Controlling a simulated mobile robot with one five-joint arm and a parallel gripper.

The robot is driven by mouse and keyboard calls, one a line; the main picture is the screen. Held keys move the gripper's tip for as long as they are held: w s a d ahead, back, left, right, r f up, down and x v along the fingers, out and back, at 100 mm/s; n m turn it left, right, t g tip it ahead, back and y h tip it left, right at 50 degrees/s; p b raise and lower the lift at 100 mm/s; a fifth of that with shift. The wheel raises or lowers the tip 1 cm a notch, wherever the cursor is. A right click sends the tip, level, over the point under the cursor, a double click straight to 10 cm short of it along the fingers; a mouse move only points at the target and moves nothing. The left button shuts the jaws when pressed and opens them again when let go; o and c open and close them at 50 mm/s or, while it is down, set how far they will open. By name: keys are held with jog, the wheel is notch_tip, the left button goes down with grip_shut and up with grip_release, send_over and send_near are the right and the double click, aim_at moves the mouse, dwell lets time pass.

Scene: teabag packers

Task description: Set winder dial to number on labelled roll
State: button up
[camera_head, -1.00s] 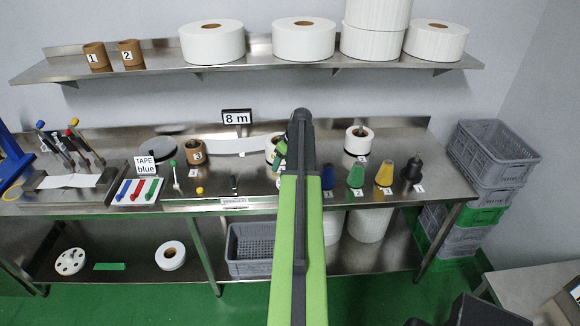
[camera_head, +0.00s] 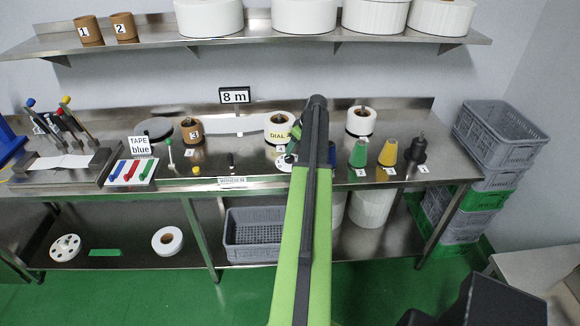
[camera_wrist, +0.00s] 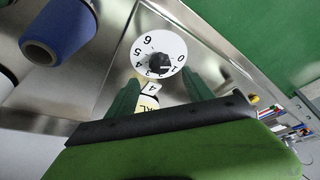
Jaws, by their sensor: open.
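The winder dial (camera_wrist: 143,42) is a white disc numbered 0 to 6 with a black knob (camera_wrist: 158,63) at its centre. It also shows partly beside my arm in the head view (camera_head: 285,163). The knob's setting is hard to read; a pale mark faces the low numbers. The roll labelled DIAL (camera_head: 279,120) stands just behind the dial, with a tag reading 4 (camera_wrist: 151,88) in front. The roll's label (camera_wrist: 147,102) is partly hidden in the wrist view. My gripper (camera_wrist: 160,92) is open and empty, its green fingers apart and pointing toward the dial.
A blue cone (camera_wrist: 62,28) stands close to the dial; green (camera_head: 358,153), yellow (camera_head: 388,152) and black (camera_head: 418,148) ones stand farther right. A roll tagged 3 (camera_head: 192,131) and an 8 m sign (camera_head: 234,96) are behind. A white roll (camera_head: 360,121) stands to the right.

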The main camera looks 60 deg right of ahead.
aim_at(290, 158)
jog(key=b+x, duration=0.5)
jog(key=x, duration=0.2)
jog(key=shift+f, duration=0.25)
jog(key=shift+r, duration=0.1)
jog(key=shift+c, duration=0.4)
jog(key=c, duration=1.2)
jog(key=shift+a, duration=0.25)
grip_shut()
jog(key=shift+d, duration=0.15)
